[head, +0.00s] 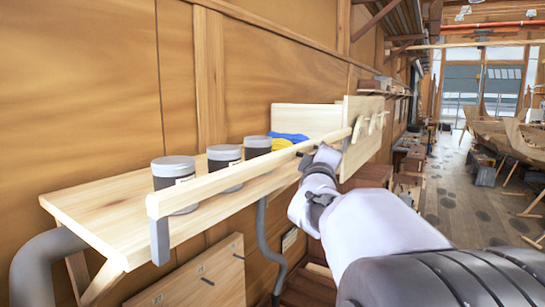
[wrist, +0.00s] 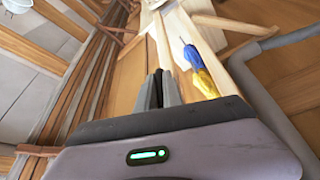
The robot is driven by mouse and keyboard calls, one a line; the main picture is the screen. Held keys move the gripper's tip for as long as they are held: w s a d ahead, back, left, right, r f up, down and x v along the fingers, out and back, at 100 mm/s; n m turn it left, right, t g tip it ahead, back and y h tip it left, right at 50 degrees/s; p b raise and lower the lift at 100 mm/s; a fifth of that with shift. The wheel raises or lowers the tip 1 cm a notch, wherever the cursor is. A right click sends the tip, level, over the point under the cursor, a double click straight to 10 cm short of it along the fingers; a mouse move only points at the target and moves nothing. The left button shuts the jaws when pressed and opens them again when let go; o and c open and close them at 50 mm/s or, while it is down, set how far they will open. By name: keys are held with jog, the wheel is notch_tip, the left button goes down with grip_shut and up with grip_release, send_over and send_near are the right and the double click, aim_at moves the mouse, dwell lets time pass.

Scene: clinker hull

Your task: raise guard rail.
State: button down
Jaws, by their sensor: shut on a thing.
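The guard rail (head: 235,178) is a long pale wooden bar along the front of the wall shelf (head: 110,215). In the head view it stands above the shelf board, across the front of the cans, with a grey bracket (head: 159,241) at its near end. My gripper (head: 312,152) is at the rail toward its far end, shut on it. In the wrist view the rail (wrist: 161,45) runs away from between the dark fingers of my gripper (wrist: 160,90). The exact contact is partly hidden by the fingers.
A grey pipe (head: 265,245) runs below the shelf. Open floor (head: 455,210) lies right.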

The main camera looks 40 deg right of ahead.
jog(key=shift+w+a+r, duration=0.2)
jog(key=shift+w+r, duration=0.2)
jog(key=shift+w, duration=0.05)
jog(key=shift+r, duration=0.1)
jog(key=c, duration=1.5)
grip_release()
jog(key=b+v, duration=0.2)
jog(key=v, duration=1.5)
jog(key=shift+a+b, duration=0.15)
jog(key=shift+b, duration=0.25)
jog(key=shift+s, duration=0.1)
